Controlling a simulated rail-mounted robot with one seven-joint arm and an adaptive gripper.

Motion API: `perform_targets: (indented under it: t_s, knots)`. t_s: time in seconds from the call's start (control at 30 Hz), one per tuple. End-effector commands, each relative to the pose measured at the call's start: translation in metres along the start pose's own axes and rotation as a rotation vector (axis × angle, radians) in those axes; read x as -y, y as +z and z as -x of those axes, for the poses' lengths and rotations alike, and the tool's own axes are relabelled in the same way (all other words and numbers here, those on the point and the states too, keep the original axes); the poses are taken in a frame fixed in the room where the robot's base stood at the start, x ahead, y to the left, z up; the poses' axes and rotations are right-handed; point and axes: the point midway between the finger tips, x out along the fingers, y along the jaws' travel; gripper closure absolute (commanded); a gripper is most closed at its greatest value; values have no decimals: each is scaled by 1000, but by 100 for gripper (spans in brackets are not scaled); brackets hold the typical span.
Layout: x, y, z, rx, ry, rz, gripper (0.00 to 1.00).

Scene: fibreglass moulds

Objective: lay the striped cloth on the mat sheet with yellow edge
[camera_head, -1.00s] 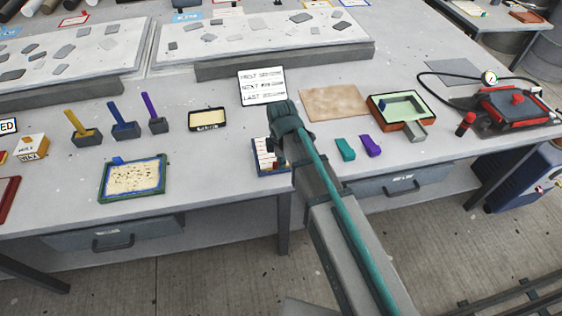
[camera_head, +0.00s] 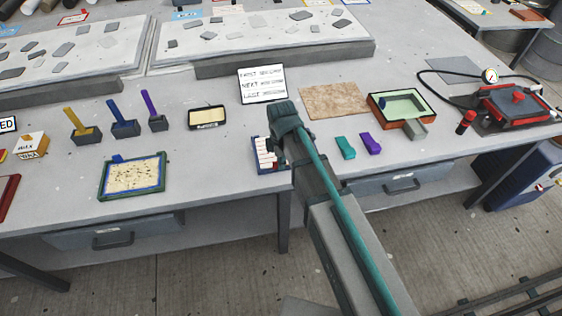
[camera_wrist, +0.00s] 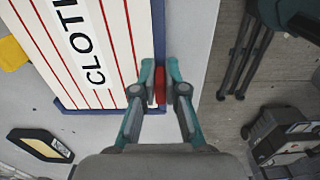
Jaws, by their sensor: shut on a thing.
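The striped cloth (camera_wrist: 110,45), white with red stripes and a "CLOTH" label, lies in a blue-edged tray (camera_wrist: 158,30) in the wrist view. It also shows partly in the head view (camera_head: 266,152), just left of my arm. My gripper (camera_wrist: 160,86) has its teal fingers shut on a small red tab (camera_wrist: 160,82) at the cloth's right edge. I cannot tell whether the tab is fixed to the cloth. In the head view my arm hides the fingertips. A speckled pale sheet (camera_head: 133,176) lies in a green-and-blue frame at left. I cannot make out a yellow-edged mat sheet for certain.
A black-rimmed tray (camera_head: 207,117) and a list sign (camera_head: 262,86) stand behind the cloth. A brown speckled sheet (camera_head: 348,100), a mould box (camera_head: 400,106) and teal (camera_head: 345,148) and purple (camera_head: 371,143) pieces lie to the right. Handled tools (camera_head: 124,122) stand at left.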

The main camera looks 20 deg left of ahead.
Motion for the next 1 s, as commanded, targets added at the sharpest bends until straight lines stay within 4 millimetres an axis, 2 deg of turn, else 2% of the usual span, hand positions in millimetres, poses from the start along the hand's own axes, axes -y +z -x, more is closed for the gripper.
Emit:
perform_targets:
  t_s: [0.07, 0.1, 0.23, 0.67, 0.77, 1.0]
  knots:
    - [0, 0, 0, 0, 0, 0, 100]
    - [0, 0, 0, 0, 0, 0, 82]
    - [0, 0, 0, 0, 0, 0, 61]
    - [0, 0, 6, 0, 2, 0, 60]
    - [-1, 0, 16, 0, 3, 0, 60]
    - [-1, 0, 57, 0, 4, 0, 60]
